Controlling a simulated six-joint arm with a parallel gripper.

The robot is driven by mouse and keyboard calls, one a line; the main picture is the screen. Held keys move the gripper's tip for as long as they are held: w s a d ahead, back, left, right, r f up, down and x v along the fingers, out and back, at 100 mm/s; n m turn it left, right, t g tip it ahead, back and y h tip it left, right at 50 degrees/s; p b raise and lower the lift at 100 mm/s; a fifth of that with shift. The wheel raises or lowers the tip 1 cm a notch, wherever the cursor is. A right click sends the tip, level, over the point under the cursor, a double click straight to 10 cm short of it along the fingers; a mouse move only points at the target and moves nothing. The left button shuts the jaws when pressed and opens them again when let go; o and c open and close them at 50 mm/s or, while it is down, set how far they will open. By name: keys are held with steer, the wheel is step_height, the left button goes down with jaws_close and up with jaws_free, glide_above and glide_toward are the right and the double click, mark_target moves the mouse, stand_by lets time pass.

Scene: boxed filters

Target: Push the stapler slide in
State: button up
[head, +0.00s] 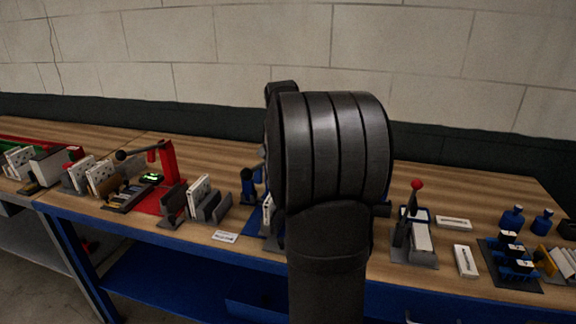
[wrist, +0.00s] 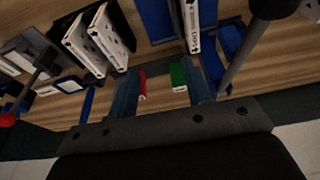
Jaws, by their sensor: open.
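My gripper (wrist: 161,80) is open and empty in the wrist view, with a red pad on one finger and a green pad on the other. Ahead of it a blue fixture (wrist: 232,42) holds an upright white labelled box (wrist: 191,25). A dark rod with a black knob (wrist: 272,6) rises close by at the upper right. In the head view the blue fixture (head: 249,187) is mostly behind my arm, which also hides my gripper. I cannot tell which part is the stapler slide. No contact with the fixture shows.
White boxes (wrist: 88,42) stand in a dark holder left of my gripper in the wrist view. A red-knobbed lever device (head: 416,205) stands to the right in the head view, and a red stand (head: 167,172) to the left.

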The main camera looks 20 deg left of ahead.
steer(key=s+d+f+m+g+y, duration=0.2)
steer(key=d+f+m+g+y, duration=0.25)
steer(key=m, duration=0.45)
steer(key=shift+g+h, duration=0.65)
steer(key=shift+g, duration=0.2)
steer(key=x, duration=1.6)
steer(key=shift+w+d+f, duration=0.15)
steer(key=shift+d+f, duration=0.05)
jaws_close()
steer(key=shift+a, duration=0.1)
